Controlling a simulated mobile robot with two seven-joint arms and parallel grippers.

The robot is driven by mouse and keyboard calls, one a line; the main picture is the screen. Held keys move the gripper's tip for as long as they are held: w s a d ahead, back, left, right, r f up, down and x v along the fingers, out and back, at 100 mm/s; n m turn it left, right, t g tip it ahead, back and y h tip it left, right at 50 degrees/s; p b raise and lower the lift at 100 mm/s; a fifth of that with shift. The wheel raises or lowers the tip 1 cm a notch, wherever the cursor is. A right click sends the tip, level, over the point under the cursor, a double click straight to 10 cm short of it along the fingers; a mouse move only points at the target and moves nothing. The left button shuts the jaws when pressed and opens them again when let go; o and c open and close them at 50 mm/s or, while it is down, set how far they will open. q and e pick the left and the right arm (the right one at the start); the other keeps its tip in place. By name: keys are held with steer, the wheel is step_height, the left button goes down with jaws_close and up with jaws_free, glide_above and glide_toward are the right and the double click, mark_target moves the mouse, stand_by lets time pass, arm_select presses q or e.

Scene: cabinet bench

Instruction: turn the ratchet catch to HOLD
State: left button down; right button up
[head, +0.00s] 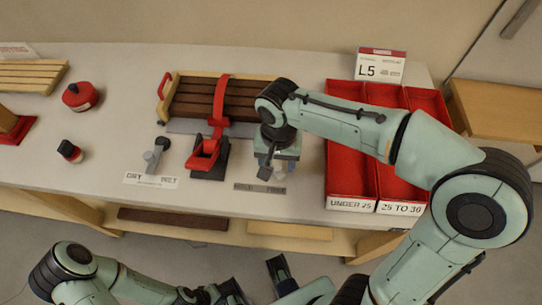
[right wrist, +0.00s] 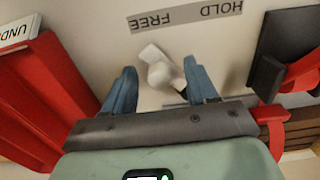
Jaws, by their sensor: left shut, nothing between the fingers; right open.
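The ratchet catch (right wrist: 162,72) shows in the right wrist view as a pale rounded knob on a short light bar. The bar's upper end slants toward the FREE side of the grey HOLD / FREE label (right wrist: 185,17), which reads upside down there. The label also shows in the head view (head: 259,188). My right gripper (right wrist: 162,82) is open, its blue fingers on either side of the knob with gaps; I cannot tell whether they reach its height. In the head view my right gripper (head: 268,168) hides the catch. My left gripper (head: 290,287) is shut and empty, low before the bench.
A red strap (head: 218,100) with a black-based red ratchet (head: 208,158) crosses brown slats (head: 195,100) left of the catch. Red bins (head: 352,150) stand close on the right.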

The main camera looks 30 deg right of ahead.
steer(key=c, duration=0.7)
steer(key=shift+a, duration=0.15)
